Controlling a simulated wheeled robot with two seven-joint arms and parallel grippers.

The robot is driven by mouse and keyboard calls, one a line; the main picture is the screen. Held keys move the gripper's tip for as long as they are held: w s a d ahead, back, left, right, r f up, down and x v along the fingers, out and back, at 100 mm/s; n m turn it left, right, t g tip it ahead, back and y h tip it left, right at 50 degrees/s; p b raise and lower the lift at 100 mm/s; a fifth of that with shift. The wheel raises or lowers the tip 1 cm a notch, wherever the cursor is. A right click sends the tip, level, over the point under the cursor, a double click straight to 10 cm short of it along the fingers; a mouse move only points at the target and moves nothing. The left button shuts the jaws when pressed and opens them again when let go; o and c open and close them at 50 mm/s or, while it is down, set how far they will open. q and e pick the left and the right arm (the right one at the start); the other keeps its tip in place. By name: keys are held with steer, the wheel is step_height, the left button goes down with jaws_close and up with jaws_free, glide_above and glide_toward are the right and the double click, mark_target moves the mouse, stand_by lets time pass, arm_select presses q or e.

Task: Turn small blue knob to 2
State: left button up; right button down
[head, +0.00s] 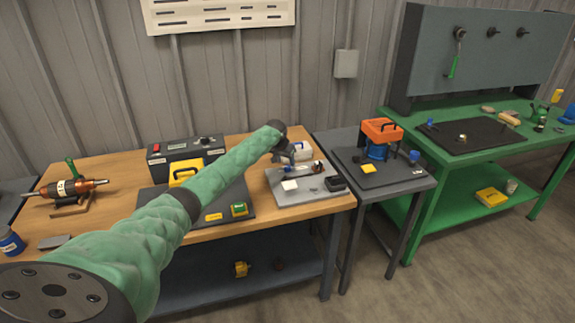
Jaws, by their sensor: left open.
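My left arm reaches from the lower left across the wooden table, and my left gripper (285,158) is at its far end, over a light grey board (308,196). The gripper is open, small and dark in the head view. A small blue part (287,169) shows on the board just below the gripper. I cannot tell whether it is a knob, whether the fingers touch it, or where any pointer or number is. Another blue knob-like piece (414,155) stands on the dark side table. My right gripper is not in view.
An orange-and-blue device (380,130) stands right.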

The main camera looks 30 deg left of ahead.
mark_target(287, 167)
arm_select(q)
steer(key=shift+p+x, duration=0.5)
steer(key=shift+x, duration=1.65)
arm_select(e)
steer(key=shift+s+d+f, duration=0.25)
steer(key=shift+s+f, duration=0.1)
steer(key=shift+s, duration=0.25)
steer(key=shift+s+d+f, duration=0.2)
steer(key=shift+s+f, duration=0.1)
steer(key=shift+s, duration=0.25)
arm_select(q)
steer(key=c, duration=1)
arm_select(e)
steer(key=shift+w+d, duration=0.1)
